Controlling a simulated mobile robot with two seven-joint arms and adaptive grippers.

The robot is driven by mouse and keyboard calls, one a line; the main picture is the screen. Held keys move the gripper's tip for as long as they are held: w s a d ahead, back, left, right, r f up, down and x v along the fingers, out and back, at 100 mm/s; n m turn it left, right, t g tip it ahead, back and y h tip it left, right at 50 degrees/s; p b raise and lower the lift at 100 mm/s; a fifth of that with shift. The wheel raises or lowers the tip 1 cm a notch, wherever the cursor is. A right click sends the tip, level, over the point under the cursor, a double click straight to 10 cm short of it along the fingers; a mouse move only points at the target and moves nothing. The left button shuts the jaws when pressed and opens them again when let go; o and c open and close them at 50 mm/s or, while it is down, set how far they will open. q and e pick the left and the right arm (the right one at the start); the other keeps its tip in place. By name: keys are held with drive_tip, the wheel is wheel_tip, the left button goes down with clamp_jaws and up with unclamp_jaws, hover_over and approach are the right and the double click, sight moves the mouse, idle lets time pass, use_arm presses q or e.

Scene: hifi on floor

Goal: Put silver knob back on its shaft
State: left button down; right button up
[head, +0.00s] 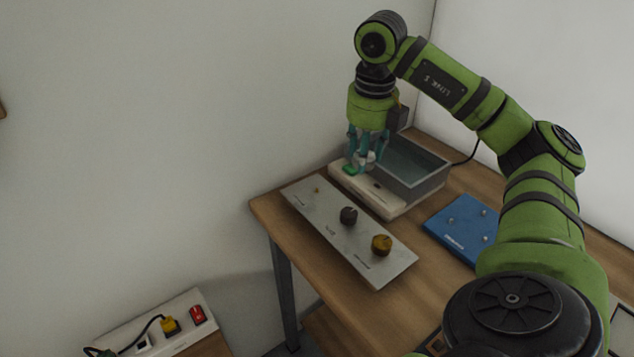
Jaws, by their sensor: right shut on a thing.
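My right gripper (362,162) points down over the white strip at the back of the table. It is shut on a small pale thing, seemingly the silver knob (369,157), mostly hidden by the fingers. The grey hi-fi panel (323,221) lies on the table to the front left of the gripper. A bare small brass-coloured shaft (317,190) stands near the panel's far left end. A dark knob (348,215) and a gold knob (381,245) sit further along the panel. My left gripper is not in view.
The white strip (393,208) has a green part (350,169) beneath the fingers. A blue board (454,229) with small pegs lies at right. A lower white power strip (177,342) is at bottom left.

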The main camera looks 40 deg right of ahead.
drive_tip(key=m, duration=0.1)
drive_tip(key=d+m, duration=0.1)
drive_tip(key=shift+s+d+r+m, duration=0.15)
drive_tip(key=shift+s+d+m, duration=0.1)
drive_tip(key=shift+m, duration=0.05)
drive_tip(key=shift+w, duration=0.25)
drive_tip(key=p, duration=0.1)
hover_over(317, 189)
wheel_tip(317, 189, down, 6)
drive_tip(key=shift+s+f, duration=0.15)
drive_tip(key=shift+f, duration=0.3)
wheel_tip(317, 189, down, 4)
drive_tip(key=shift+r+p, duration=0.1)
drive_tip(key=shift+p, duration=0.45)
drive_tip(key=shift+f+b, duration=0.3)
drive_tip(key=shift+f, duration=0.3)
drive_tip(key=o, duration=1)
